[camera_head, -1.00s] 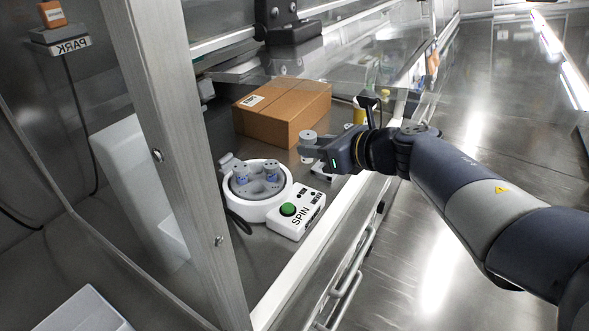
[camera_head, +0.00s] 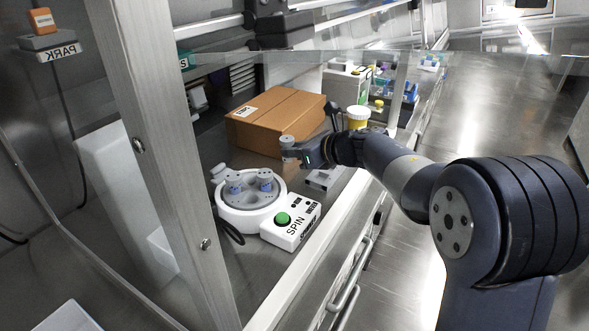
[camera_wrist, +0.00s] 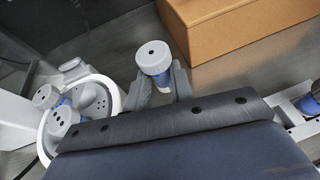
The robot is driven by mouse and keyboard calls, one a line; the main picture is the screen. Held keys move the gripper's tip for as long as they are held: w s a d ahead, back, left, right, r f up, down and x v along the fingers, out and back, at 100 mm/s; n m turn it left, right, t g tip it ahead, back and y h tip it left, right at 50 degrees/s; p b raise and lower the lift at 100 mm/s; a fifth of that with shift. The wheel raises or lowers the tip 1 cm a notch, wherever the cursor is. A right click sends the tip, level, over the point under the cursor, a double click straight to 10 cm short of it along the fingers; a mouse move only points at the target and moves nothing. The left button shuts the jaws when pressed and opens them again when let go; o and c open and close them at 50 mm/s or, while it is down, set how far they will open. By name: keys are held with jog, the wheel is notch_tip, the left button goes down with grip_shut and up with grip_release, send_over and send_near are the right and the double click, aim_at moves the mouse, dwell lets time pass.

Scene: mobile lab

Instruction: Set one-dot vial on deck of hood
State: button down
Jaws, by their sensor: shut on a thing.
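The one-dot vial (camera_wrist: 153,58) has a grey cap with a single dark dot and a blue lower part. My gripper (camera_wrist: 162,88) is shut on it, with a finger at each side. In the head view the held vial (camera_head: 287,142) is roughly upright above the hood's deck (camera_head: 262,255), between the cardboard box and the white spinner. The gap between its base and the deck cannot be judged.
The round white spinner (camera_head: 250,216) holds two capped vials. Its green-button SPIN box (camera_head: 292,223) is in front. A cardboard box (camera_head: 275,117) stands behind my gripper.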

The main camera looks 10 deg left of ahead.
notch_tip(320, 180, down, 5)
jog(key=shift+r+b, duration=0.2)
jog(key=shift+b, duration=0.4)
jog(key=shift+f+b, duration=0.3)
jog(key=shift+b, duration=0.05)
jog(key=c, duration=1.1)
grip_release()
jog(key=shift+o, duration=0.2)
jog(key=shift+r+p, duration=0.5)
jog(key=v, duration=1.2)
jog(key=shift+p, duration=0.35)
